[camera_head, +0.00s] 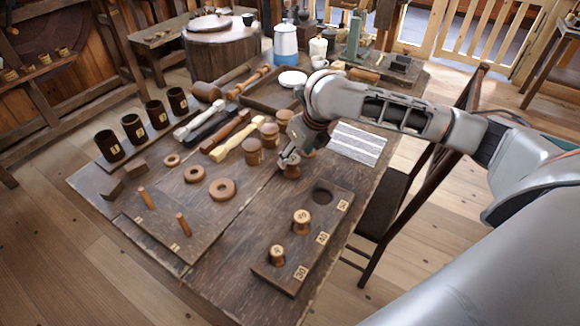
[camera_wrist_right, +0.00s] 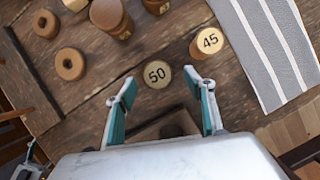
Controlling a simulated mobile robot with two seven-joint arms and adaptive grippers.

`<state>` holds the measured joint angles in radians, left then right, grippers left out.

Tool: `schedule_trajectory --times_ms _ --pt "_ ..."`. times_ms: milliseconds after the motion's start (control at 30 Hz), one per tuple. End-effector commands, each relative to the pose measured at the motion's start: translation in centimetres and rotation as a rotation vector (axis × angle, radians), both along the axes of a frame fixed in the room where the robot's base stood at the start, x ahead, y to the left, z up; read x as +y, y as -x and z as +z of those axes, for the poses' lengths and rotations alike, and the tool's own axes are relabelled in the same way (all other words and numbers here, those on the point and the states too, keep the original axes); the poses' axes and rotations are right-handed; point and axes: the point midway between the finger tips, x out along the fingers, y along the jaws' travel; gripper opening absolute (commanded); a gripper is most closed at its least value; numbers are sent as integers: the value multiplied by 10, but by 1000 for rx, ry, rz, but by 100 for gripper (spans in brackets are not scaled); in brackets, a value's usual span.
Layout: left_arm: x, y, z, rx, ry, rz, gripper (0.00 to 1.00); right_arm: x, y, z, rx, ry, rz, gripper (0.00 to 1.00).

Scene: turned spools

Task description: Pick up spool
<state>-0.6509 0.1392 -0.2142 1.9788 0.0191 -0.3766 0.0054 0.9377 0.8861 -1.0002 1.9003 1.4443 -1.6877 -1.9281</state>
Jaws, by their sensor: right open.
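The spool marked 50 (camera_wrist_right: 157,75) stands upright just beyond and between my right gripper's fingertips (camera_wrist_right: 160,79) in the wrist view. The fingers are open and the spool appears untouched. A spool marked 45 (camera_wrist_right: 208,41) stands to its right. In the head view my right gripper (camera_head: 288,158) hangs over the middle of the table by a spool (camera_head: 292,170), partly hiding the spools there. Two more spools (camera_head: 301,222) (camera_head: 277,255) stand on a dark numbered board (camera_head: 312,250). Part of what looks like my left gripper (camera_wrist_right: 28,165) shows at the wrist view's lower left.
The numbered board has one empty round recess (camera_head: 322,196). Wooden rings (camera_head: 222,189) and a pegged board (camera_head: 160,226) lie left. A striped cloth (camera_head: 357,144) lies right, beside a chair (camera_head: 385,205).

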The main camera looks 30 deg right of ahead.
Motion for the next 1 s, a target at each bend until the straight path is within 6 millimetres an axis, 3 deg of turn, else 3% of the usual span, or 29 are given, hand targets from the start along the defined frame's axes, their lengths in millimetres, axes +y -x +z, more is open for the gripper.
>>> schedule_trajectory --times_ms 433,700,733,900,1000 --pt "7 -6 -11 -11 -21 1 64 7 -11 -53 4 -2 -1 54" --pt "9 -14 -5 -28 -24 3 64 6 -14 -54 -1 0 0 54" --pt "9 -14 -5 -28 -24 3 64 6 -14 -54 -1 0 0 51" --pt "9 -13 -6 -25 -24 3 64 6 -14 -54 -1 0 0 12" --pt "9 -13 -6 -23 -24 2 64 6 -14 -54 -1 0 0 12"
